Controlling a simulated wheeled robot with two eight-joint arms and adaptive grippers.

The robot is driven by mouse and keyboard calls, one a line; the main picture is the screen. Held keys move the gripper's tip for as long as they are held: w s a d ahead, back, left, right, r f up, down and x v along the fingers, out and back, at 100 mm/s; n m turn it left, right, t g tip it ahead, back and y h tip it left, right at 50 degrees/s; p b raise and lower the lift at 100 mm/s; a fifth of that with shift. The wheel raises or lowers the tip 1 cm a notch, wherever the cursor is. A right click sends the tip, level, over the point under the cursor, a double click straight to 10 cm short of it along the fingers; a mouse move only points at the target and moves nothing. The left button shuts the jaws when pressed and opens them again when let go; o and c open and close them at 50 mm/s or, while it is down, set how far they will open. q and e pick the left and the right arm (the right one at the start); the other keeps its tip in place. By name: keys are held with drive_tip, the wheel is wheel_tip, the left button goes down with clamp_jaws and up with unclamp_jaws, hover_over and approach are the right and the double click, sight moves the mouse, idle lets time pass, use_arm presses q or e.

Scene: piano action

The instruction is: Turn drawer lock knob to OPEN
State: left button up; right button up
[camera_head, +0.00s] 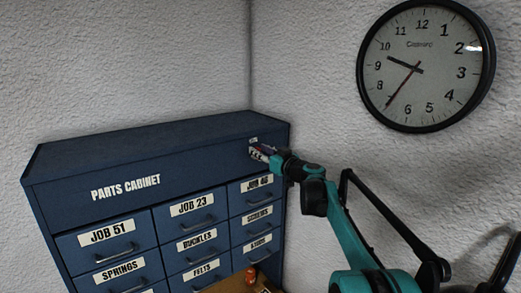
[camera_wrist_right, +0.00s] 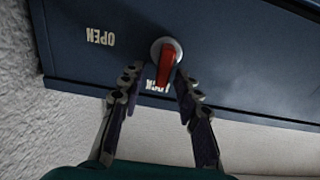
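The blue parts cabinet (camera_head: 99,170) stands in the corner at the left in the head view. In the right wrist view its lock knob (camera_wrist_right: 166,63) is a red handle on a pale round base. The handle's long side lies across the front between the "LOCK" label (camera_wrist_right: 158,86), partly hidden below it, and the top of the picture. The "OPEN" label (camera_wrist_right: 100,36) is to the left and appears upside down. My right gripper (camera_wrist_right: 157,88) is open, its two fingers spread on either side of the knob's lower end. Contact cannot be told. My left gripper is not in view.
Labelled drawers with handles (camera_head: 108,255) fill the cabinet front below the knob. A brown box or tray (camera_head: 222,286) with a small orange thing (camera_head: 251,274) is at the bottom. A clock (camera_head: 427,66) hangs on the right wall.

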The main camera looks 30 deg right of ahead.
drive_tip(key=shift+s+a+r, duration=0.1)
drive_tip(key=shift+s+a, duration=0.05)
clamp_jaws()
drive_tip(key=shift+m, duration=0.3)
drive_tip(key=d+f+m+b, duration=0.1)
drive_tip(key=m, duration=0.4)
drive_tip(key=d+m+b, duration=0.1)
drive_tip(key=m+b, duration=0.1)
drive_tip(key=m, duration=0.4)
drive_tip(key=f+m+b, duration=0.1)
drive_tip(key=m, duration=0.5)
drive_tip(key=shift+w+d+f, duration=0.2)
drive_tip(key=shift+d+f, duration=0.15)
drive_tip(key=shift+d, duration=0.05)
unclamp_jaws()
